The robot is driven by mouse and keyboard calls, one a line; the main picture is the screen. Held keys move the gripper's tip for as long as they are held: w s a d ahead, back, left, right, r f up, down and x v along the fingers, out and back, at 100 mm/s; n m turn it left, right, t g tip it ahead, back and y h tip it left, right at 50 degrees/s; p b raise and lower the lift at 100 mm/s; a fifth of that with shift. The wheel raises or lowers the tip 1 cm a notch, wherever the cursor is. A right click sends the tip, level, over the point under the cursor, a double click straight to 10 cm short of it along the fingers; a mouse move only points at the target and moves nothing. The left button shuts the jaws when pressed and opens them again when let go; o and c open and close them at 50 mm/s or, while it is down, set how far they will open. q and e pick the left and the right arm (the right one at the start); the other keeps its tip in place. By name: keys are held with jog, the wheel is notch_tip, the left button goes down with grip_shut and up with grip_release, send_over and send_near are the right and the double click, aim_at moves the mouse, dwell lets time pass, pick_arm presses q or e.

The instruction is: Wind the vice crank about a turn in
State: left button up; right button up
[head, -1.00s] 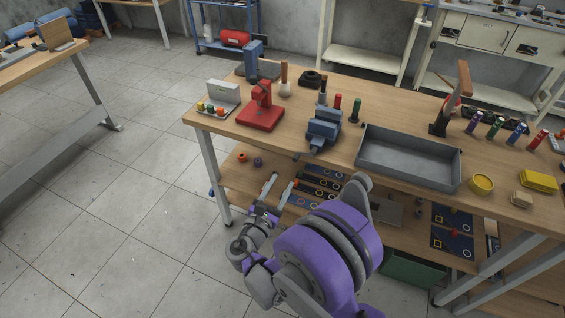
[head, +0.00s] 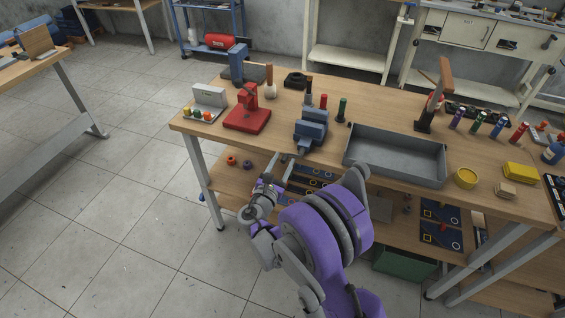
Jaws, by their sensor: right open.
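The blue vice (head: 312,127) stands at the front edge of the wooden workbench (head: 385,112), left of the grey tray. Its crank is at the front end near the edge, small and hard to make out. My right gripper (head: 283,170) is open, just below and in front of the bench edge, with its fingers pointing up towards the front of the vice. I see no contact between the fingers and the vice. My purple right arm comes up from the bottom of the picture. My left gripper is out of view.
A red press (head: 247,112) stands left of the vice, and a grey metal tray (head: 395,158) is right of it. Upright red and green handled tools stand behind the vice. A lower shelf (head: 222,172) holds panels and small parts. Open floor lies to the left.

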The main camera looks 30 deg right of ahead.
grip_shut()
jog(key=shift+r+m, duration=0.15)
jog(key=shift+m, duration=0.15)
